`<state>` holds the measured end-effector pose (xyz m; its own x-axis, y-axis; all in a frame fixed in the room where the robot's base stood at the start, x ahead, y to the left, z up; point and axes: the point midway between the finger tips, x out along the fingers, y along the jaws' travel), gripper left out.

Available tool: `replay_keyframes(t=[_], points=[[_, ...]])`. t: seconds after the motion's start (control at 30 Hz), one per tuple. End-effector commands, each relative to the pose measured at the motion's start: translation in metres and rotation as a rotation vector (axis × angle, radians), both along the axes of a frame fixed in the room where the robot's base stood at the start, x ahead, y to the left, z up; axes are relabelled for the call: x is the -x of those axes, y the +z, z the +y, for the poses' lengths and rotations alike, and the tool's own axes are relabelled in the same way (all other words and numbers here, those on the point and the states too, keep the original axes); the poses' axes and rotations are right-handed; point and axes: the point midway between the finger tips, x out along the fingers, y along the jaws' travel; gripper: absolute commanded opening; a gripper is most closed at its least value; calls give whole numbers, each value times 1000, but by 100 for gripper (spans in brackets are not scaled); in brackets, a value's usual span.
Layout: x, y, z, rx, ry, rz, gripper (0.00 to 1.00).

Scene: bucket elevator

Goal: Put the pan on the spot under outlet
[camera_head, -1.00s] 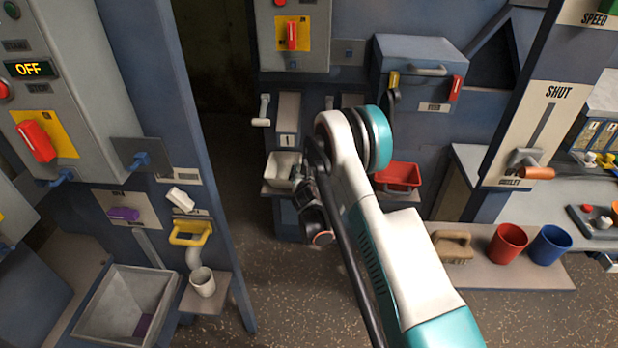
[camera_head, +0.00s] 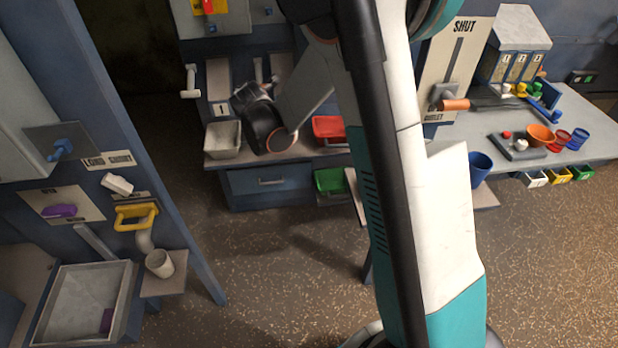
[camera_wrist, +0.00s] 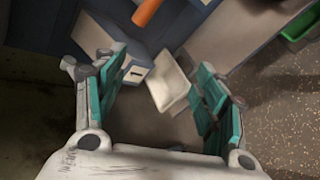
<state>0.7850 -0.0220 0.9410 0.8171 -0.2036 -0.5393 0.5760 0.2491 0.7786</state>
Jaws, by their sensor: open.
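The pale rectangular pan (camera_head: 223,139) sits on a low shelf below a plate marked 1. In the wrist view the pan (camera_wrist: 168,88) appears between the finger lines, tilted in the picture, beyond the fingertips. My gripper (camera_wrist: 160,62) is open, with teal-padded fingers and nothing held. In the head view, my dark wrist is close to the pan's right side; the fingers are hard to make out. A panel marked SHUT (camera_head: 459,60) has an orange-tipped lever and a small label that seems to read outlet. The place below it is mostly hidden by my arm.
A red pan (camera_head: 328,129) is right of my wrist, and a green bin (camera_head: 330,180) is lower. A large grey bin (camera_head: 88,300) is at left. The middle floor is clear.

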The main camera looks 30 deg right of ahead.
Motion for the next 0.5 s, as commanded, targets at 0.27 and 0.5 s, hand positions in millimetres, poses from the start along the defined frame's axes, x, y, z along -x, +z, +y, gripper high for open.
replay_keyframes(t=[0.27,0.5], points=[[83,66,-4,-346,-222,8,65],[165,100,-3,-634,-431,18,65]])
